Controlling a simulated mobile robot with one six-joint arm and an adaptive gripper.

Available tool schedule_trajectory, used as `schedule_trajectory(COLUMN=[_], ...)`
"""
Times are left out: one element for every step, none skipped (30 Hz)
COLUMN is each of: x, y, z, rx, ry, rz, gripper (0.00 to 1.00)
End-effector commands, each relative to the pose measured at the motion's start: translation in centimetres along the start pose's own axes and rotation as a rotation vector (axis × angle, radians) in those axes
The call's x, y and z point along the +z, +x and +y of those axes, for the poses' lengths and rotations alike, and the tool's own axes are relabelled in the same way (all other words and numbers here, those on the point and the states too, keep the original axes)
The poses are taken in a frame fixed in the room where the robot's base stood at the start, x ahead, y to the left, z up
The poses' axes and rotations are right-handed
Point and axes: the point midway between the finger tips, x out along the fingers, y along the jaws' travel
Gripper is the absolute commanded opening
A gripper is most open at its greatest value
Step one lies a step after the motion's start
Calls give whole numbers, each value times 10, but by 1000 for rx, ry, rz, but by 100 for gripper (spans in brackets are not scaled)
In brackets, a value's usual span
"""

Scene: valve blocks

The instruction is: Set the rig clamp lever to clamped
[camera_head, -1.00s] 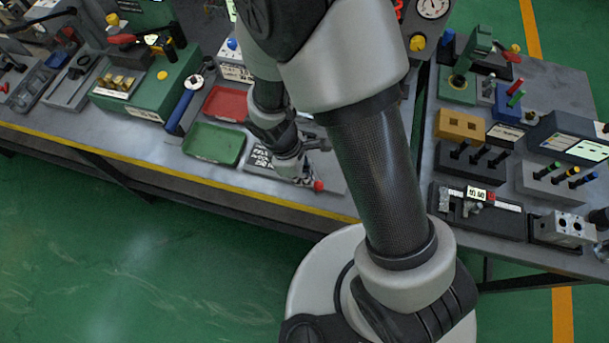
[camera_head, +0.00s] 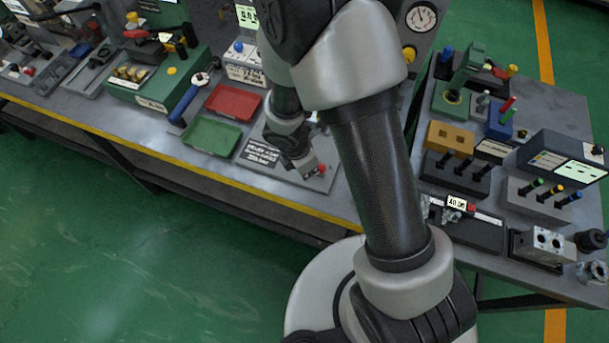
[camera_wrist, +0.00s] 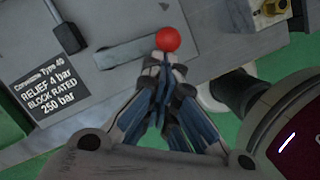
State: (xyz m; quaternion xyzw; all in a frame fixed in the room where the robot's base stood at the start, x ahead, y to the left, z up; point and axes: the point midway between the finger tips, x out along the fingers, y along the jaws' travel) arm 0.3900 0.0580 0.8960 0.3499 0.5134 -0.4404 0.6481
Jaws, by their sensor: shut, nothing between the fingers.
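The clamp lever shows in the wrist view as a flat grey bar (camera_wrist: 128,52) with a red ball knob (camera_wrist: 168,39) at its right end, lying over a grey plate. In the head view the red knob (camera_head: 321,169) shows beside my gripper (camera_head: 309,172), on the plate at the front of the bench; the bar is mostly hidden there. My gripper (camera_wrist: 165,68) is shut and empty. Its fingertips are right at the near side of the knob in the wrist view; I cannot tell if they touch it.
A black label plate (camera_wrist: 48,84) reads relief 4 bar, block rated 250 bar. A black handle (camera_wrist: 82,40) stands at upper left in the wrist view. Green (camera_head: 212,136) and red (camera_head: 233,103) trays lie left of my gripper. The right bench (camera_head: 575,105) is crowded with blocks.

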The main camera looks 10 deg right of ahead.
Motion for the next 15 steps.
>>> schedule_trajectory(x=[3, 4, 5, 6, 7, 7, 8, 8, 8, 9, 9, 9, 9, 9, 9], y=[1, 1, 1, 2, 2, 2, 2, 2, 2, 3, 3, 3, 3, 3, 3], z=[1, 1, 2, 2, 2, 3, 3, 3, 3, 3, 3, 3, 3, 3, 3], rx=[-2, -2, -3, -3, -3, -3, -4, -4, -4, -4, -4, -4, -4, -4, -4], ry=[5, 6, 6, 7, 7, 8, 8, 9, 9, 10, 10, 10, 10, 10, 10], rz=[-1, -1, -1, -1, -1, -1, -1, -1, -1, -1, -1, -1, -1, -1, -1], gripper=[0, 0, 0, 0, 0, 0, 0, 0, 0, 0, 0, 0, 0, 0, 0])
